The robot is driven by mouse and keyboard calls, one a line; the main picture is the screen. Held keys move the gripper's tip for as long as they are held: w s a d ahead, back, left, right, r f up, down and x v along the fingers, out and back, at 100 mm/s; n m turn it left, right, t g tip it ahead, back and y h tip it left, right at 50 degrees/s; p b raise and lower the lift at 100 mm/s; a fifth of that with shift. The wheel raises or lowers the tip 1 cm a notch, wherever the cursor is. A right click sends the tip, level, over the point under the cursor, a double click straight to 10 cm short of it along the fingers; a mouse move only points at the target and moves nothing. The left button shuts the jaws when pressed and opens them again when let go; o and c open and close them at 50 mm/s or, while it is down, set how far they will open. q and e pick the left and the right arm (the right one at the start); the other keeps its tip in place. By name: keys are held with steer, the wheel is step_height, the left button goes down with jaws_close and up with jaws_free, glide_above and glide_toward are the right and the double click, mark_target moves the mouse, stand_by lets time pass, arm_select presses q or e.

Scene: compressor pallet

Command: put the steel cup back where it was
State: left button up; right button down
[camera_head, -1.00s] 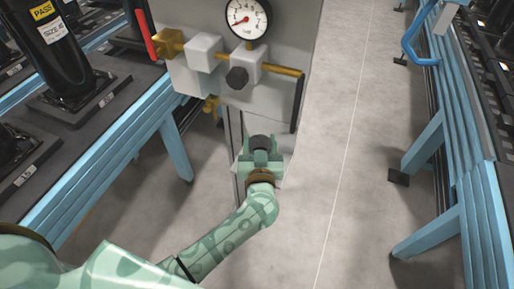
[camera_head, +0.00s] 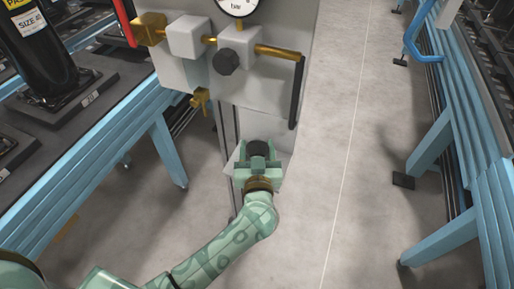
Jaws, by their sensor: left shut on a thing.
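My left gripper (camera_head: 258,158) is in the middle of the picture, below the valve panel, its arm coming in from the lower left. It is shut on a small, dark, round-topped thing that I take for the steel cup (camera_head: 258,148). Only the cup's dark top shows between the fingers; the gripper hides the rest. A pale, flat-edged piece (camera_head: 287,162) shows behind the gripper, against the post. I cannot tell whether the cup touches it. My right gripper is not in view.
The grey panel (camera_head: 285,110) carries brass pipes, a black knob (camera_head: 226,62) and a pressure gauge (camera_head: 238,5). Blue-framed benches stand left (camera_head: 110,130) and right (camera_head: 490,160). A blue hooked handle (camera_head: 420,40) is at upper right. The floor (camera_head: 345,190) between them is clear.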

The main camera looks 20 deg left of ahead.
arm_select(q)
steer(key=o, duration=0.9)
steer(key=shift+o, duration=0.4)
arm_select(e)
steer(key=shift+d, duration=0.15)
arm_select(q)
steer(key=shift+r, duration=0.1)
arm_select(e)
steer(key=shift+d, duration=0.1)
arm_select(q)
steer(key=p+v, duration=0.5)
steer(key=v, duration=0.7)
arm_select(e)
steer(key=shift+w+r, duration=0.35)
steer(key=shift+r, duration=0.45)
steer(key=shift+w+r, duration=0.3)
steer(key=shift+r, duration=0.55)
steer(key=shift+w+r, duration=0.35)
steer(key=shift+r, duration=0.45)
